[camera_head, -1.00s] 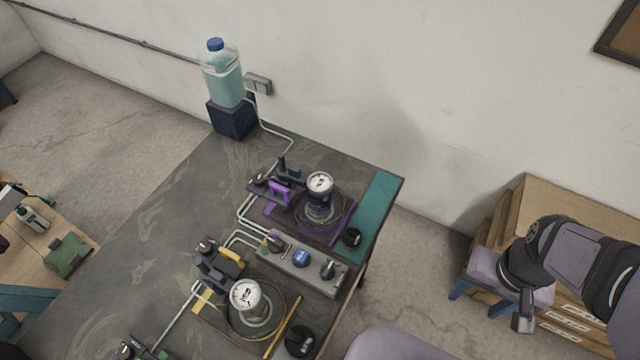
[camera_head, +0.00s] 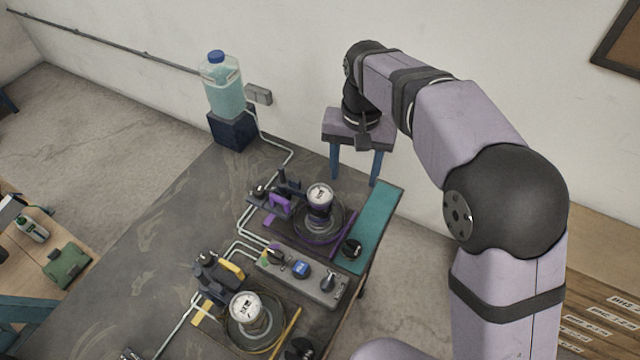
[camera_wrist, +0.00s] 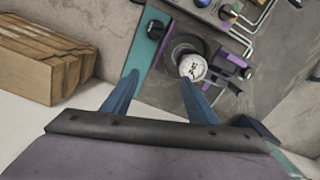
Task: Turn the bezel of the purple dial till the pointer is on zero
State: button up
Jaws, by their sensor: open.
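The purple dial (camera_head: 319,195) has a white round face on a dark post, above a dark round base on a purple-trimmed plate. Its face also shows in the wrist view (camera_wrist: 193,67), just beyond the right fingertip. The pointer and marks are too small to read. My gripper (camera_head: 355,182) is open and empty, its two blue fingers pointing down. In the head view it appears above the dial, toward the wall and a little right. In the wrist view my gripper (camera_wrist: 158,77) has the dial off to the right of the gap; no contact shows.
A second white-faced dial (camera_head: 245,308) with yellow parts stands nearer. A grey box with knobs (camera_head: 302,273) sits between them. A teal strip (camera_head: 376,226) runs along the table edge. A blue-capped bottle (camera_head: 222,88) stands at the far corner; pipes cross the table.

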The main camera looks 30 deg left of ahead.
send_over(320, 193)
jog(key=shift+r+n, duration=0.3)
jog(key=shift+r, duration=0.05)
jog(key=shift+f+p, duration=1.4)
jog(key=shift+f, duration=2.3)
jog(key=c, duration=0.8)
